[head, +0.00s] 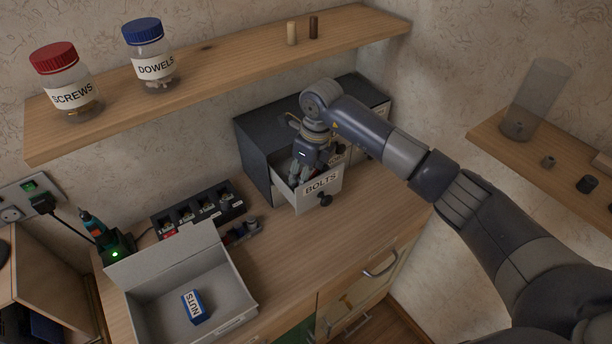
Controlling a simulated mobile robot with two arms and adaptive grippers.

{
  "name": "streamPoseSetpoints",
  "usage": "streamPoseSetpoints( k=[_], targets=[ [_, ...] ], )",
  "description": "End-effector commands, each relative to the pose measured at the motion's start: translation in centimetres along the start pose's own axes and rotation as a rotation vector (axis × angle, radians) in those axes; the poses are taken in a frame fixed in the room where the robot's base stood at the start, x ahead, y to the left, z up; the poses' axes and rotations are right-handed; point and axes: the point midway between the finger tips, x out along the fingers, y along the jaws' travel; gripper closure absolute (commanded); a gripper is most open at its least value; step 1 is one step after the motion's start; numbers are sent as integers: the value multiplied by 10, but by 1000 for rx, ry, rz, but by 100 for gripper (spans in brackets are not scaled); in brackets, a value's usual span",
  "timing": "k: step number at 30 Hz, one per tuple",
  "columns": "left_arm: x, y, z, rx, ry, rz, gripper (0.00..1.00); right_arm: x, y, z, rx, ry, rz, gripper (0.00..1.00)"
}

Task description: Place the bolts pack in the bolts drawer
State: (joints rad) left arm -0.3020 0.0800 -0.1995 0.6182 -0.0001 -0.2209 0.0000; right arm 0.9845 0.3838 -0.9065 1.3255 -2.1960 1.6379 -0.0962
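The bolts drawer (319,188), with a white front labelled BOLTS and a dark knob, is pulled out of a dark cabinet (262,150) on the workbench. My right gripper (298,174) points down into the open drawer, its fingertips below the level of the rim. The drawer wall and the gripper's own body hide much of the fingers, so I cannot tell whether they are open or shut. I cannot make out a bolts pack in or under the gripper. My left gripper is not in view.
An open grey box (241,298) holds a blue NUTS pack (196,306). A dark charger rack (198,210) stands behind it. A shelf (225,65) with SCREWS (66,80) and DOWELS (150,55) jars overhangs the cabinet. The bench (290,240) before the drawer is clear.

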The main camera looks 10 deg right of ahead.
Motion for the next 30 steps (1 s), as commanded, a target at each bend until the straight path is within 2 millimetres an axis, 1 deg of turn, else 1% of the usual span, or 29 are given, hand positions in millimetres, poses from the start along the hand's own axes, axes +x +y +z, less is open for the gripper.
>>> streamPoseSetpoints(
  k=[2, 3, 12, 16, 17, 20, 24, 27, 30],
  targets=[
    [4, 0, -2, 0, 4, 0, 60, 4, 0, 0, 0, -1, 0, 76],
    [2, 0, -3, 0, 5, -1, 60, 2, 0, 0, 0, 0, 0, 40],
    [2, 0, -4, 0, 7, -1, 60, 2, 0, 0, 0, 0, 0, 40],
    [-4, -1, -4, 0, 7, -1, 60, -4, 0, 0, 0, 0, 0, 40],
    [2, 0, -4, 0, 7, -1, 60, -5, -1, 0, 0, -2, -2, 40],
    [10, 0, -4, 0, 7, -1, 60, -20, -2, 1, -2, -4, -4, 40],
    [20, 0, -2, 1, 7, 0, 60, -45, -1, 0, -2, -4, -4, 40],
    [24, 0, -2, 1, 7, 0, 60, -60, -1, 0, 0, -2, -2, 40],
    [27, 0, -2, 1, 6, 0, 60, -70, -1, 0, 0, -1, -2, 40]
  ],
)
